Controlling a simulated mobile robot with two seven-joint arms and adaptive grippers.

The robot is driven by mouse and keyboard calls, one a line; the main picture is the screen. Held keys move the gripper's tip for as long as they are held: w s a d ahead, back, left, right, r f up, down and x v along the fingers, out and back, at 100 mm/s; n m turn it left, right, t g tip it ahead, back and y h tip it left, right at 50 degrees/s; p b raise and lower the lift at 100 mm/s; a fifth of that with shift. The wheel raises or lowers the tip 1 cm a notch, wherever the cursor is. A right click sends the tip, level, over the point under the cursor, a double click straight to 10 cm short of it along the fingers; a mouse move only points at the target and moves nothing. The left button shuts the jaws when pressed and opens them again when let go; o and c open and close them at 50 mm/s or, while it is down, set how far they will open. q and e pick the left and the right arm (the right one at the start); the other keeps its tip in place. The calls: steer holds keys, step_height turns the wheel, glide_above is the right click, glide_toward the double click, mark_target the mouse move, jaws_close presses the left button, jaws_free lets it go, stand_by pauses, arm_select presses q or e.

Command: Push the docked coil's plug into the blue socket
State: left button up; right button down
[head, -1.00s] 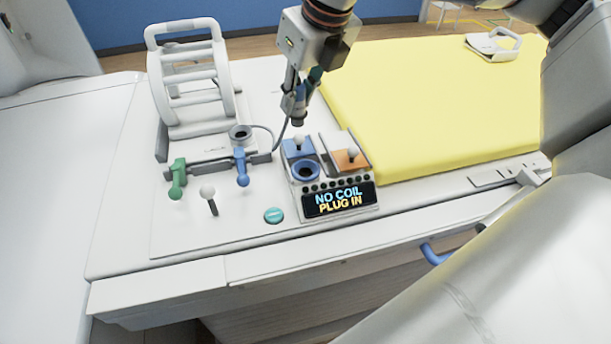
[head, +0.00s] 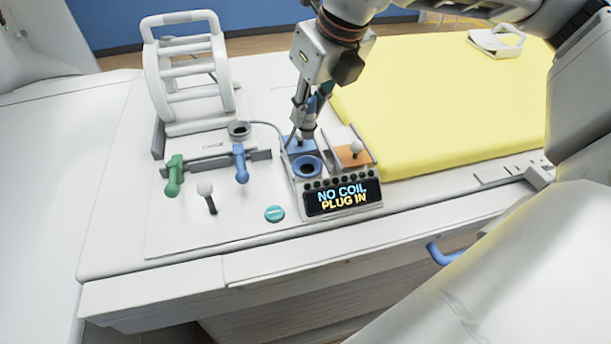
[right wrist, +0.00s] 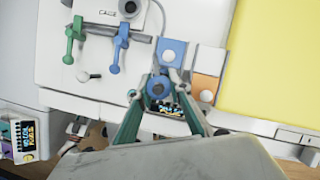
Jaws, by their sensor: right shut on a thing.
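The white docked coil (head: 187,75) stands upright at the back left of the console. A grey cable (head: 265,124) runs from the round grey fitting (head: 239,130) near its base toward my right gripper. My right gripper (head: 304,118) points down and is shut on the plug (head: 308,132), whose body is partly hidden by the fingers. The plug is above the panel, just behind the blue socket (head: 307,168), whose ring and dark hole look empty. My left gripper is out of view.
The display (head: 342,197) reads "NO COIL PLUG IN". Green (head: 173,176) and blue (head: 240,163) levers stand left. A yellow pad (head: 430,100) lies right.

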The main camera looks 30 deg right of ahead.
mark_target(308, 137)
step_height(308, 137, down, 3)
steer(key=shift+r+b, duration=0.1)
steer(key=shift+b, duration=0.6)
steer(key=shift+f+b, duration=0.45)
steer(key=shift+f, duration=0.3)
step_height(308, 137, down, 2)
steer(key=shift+f+b, duration=0.1)
steer(key=shift+b, duration=0.45)
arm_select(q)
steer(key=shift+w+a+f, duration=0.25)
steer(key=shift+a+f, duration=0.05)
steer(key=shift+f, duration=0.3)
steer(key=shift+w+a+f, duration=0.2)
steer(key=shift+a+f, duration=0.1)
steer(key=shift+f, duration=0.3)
arm_select(e)
steer(key=shift+f, duration=0.1)
